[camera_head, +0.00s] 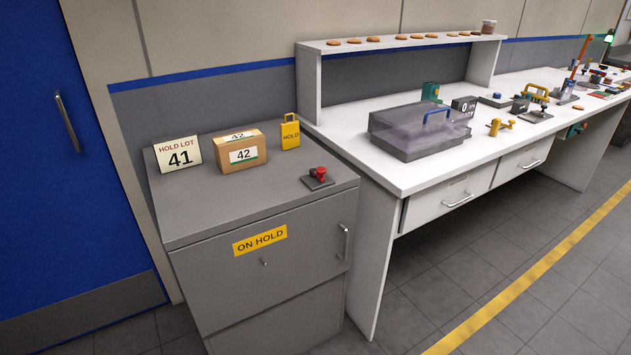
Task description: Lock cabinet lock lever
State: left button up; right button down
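The grey cabinet (210,222) stands at the left centre, with a yellow "ON HOLD" label (260,241) on its front. A small silver piece (264,262) sits on the front just below the label. It may be the lock lever, but it is too small to tell which way it is turned. A vertical silver handle (344,242) is at the right of the front, which looks closed. A red-topped device on a dark base (318,177) sits on the cabinet top near its right edge. Neither of my grippers is in view.
On the cabinet top stand a "HOLD LOT 41" sign (179,155), a cardboard box marked 42 (240,152) and a yellow HOLD tag (290,134). A white workbench (400,182) adjoins at right, bearing a lidded tray (420,128). Floor in front is clear.

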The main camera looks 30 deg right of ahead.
aim_at(318, 172)
jog(key=i+j, duration=0.1)
jog(key=j, duration=0.25)
jog(key=i+j, duration=0.15)
jog(key=j, duration=0.15)
jog(key=z, duration=1.1)
